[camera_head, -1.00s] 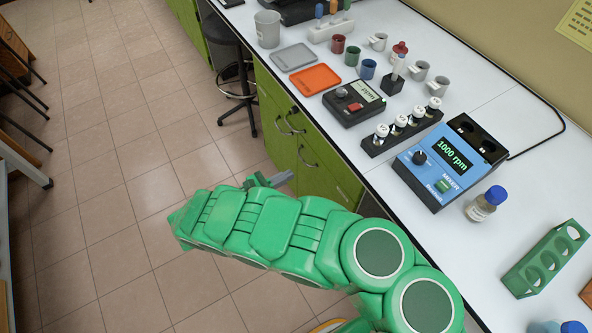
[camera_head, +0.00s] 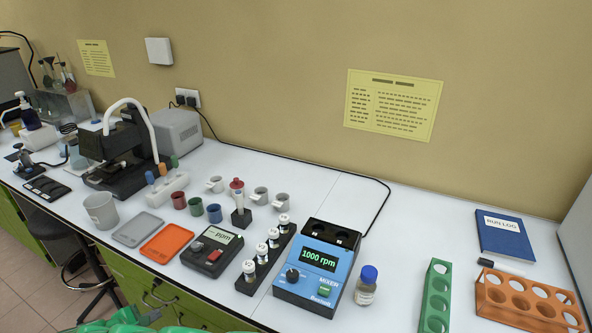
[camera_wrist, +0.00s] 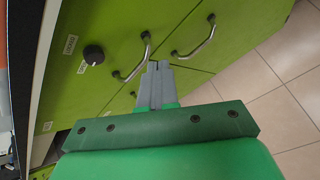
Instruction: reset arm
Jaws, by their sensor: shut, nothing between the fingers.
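My gripper (camera_wrist: 155,68) shows in the wrist view with its grey fingers together and nothing between them. It is in front of the green cabinet doors (camera_wrist: 225,25) below the bench, close to two metal handles. I cannot tell whether it touches a door. In the head view only a bit of my green arm shows at the bottom edge, and the gripper is out of that picture.
The white bench (camera_head: 415,215) holds the blue mixer (camera_head: 318,265) reading 1000 rpm, a bottle (camera_head: 366,287), a vial rack (camera_head: 262,262), a ppm meter (camera_head: 212,250), an orange tray (camera_head: 167,243), a green rack (camera_head: 436,300) and an orange rack (camera_head: 520,302). Floor tiles (camera_wrist: 270,85) are clear beside the cabinet.

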